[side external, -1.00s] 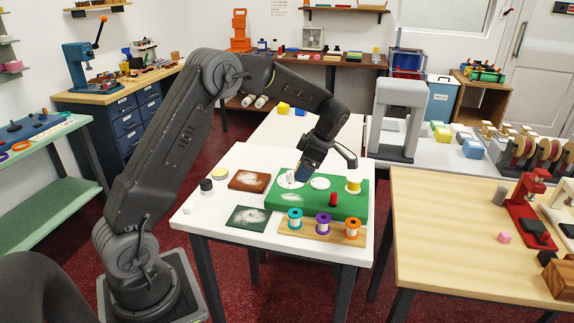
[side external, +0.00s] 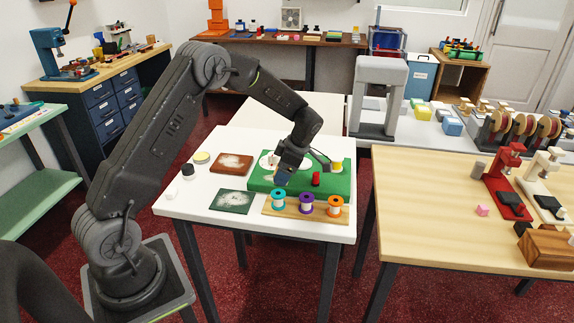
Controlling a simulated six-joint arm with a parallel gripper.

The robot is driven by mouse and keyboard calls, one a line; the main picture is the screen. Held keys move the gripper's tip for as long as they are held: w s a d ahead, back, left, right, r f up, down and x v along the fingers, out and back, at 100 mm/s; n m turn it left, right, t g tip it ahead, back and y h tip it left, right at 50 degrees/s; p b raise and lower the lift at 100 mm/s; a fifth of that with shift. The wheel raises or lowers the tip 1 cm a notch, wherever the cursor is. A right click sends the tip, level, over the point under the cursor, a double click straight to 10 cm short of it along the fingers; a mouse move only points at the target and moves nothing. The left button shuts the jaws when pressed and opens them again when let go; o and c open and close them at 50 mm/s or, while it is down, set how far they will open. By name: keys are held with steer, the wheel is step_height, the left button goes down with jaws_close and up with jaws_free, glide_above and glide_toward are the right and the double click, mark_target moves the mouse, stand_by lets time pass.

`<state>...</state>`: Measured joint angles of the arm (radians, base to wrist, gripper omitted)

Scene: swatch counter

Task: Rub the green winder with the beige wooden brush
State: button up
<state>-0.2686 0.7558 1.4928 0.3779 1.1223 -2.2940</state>
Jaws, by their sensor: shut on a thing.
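The green winder (side external: 232,201) is a flat dark green rectangle with a pale dusty patch, lying on the white table (side external: 200,222) at its front left. My gripper (side external: 281,183) points down over the left part of a raised green board (side external: 258,184), to the right of the green winder and apart from it. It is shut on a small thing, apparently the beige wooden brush. The fingers and the small picture hide nearly all of that thing, and no other brush shows on the table.
A brown dusty rectangle (side external: 231,164) lies behind the green winder. Teal (side external: 279,200), purple (side external: 306,204) and orange (side external: 335,206) spools stand on a wooden strip in front of the board. White discs and a red cylinder (side external: 316,179) are on the board. Small jars stand at the left edge.

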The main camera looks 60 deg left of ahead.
mark_target(258, 176)
steer(key=shift+s+a+f, duration=0.15)
steer(key=shift+s+a, duration=2.1)
steer(key=shift+s, duration=0.05)
steer(key=shift+w+d, duration=2.7)
steer(key=shift+s+a+r, duration=0.1)
steer(key=shift+r, duration=4)
